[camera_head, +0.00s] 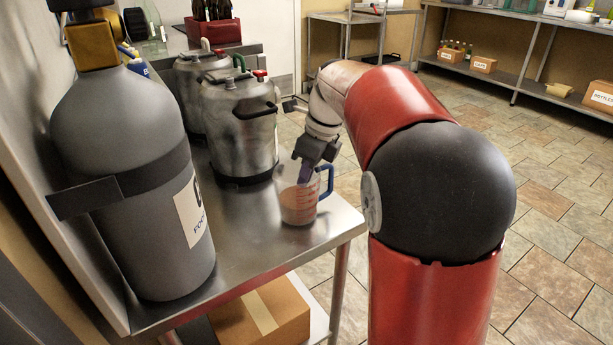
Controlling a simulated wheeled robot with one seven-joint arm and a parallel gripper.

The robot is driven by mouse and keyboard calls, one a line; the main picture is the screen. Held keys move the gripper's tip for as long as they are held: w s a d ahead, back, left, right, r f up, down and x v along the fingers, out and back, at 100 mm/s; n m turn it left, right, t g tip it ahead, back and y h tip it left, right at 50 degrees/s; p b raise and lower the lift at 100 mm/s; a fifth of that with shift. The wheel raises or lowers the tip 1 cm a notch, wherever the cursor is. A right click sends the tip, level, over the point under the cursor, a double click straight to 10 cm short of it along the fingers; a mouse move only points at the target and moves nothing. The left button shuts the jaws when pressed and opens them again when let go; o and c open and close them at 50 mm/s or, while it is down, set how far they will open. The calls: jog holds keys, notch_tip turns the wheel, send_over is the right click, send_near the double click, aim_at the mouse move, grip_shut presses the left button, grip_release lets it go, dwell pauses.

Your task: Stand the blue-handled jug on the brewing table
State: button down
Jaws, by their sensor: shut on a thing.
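The blue-handled jug (297,206) is clear, with red markings and a pinkish-brown liquid in its lower part. It is upright over the near right corner of the steel brewing table (248,243). Its blue handle (328,180) points right. My gripper (306,173) comes down from above and is shut on the jug near its rim, on the handle side. The exact grip is partly hidden by the gripper body. The jug's base looks at or very near the tabletop; I cannot tell if it touches.
A large grey gas cylinder (125,180) stands at the table's left. Steel kegs (240,135) stand behind the jug, with a red crate of bottles (213,32) farther back. A cardboard box (262,318) sits on the lower shelf. Bare tabletop lies left of the jug.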

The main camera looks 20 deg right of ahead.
jog(key=shift+f, duration=0.2)
jog(key=c, duration=1.6)
grip_release()
jog(key=shift+o, duration=0.2)
